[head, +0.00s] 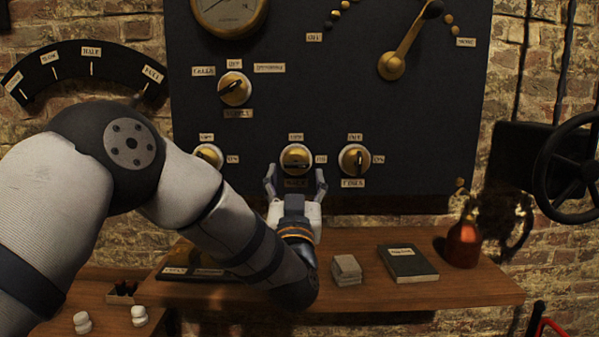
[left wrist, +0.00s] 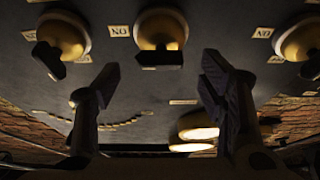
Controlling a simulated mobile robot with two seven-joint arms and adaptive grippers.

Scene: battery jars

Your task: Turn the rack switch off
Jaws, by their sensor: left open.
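Three brass rotary switches with dark handles sit in a row low on the dark panel (head: 420,130). The middle switch (head: 296,154) has a small tag below it that I read only doubtfully as the rack tag. Its handle lies about level, toward the ON tag (head: 321,159) on its right. My left gripper (head: 295,181) is open just below this switch, fingers pointing up and apart. In the left wrist view the middle switch (left wrist: 161,32) shows beyond and between the open fingers (left wrist: 160,82), not gripped. My right gripper is not in view.
Neighbouring switches stand close on the left (head: 209,154) and right (head: 354,158). Another switch (head: 234,89) and a brass lever (head: 408,45) are higher up. A wooden shelf (head: 440,292) below holds a dark book (head: 408,262), pale blocks (head: 346,269) and a reddish bottle (head: 463,243).

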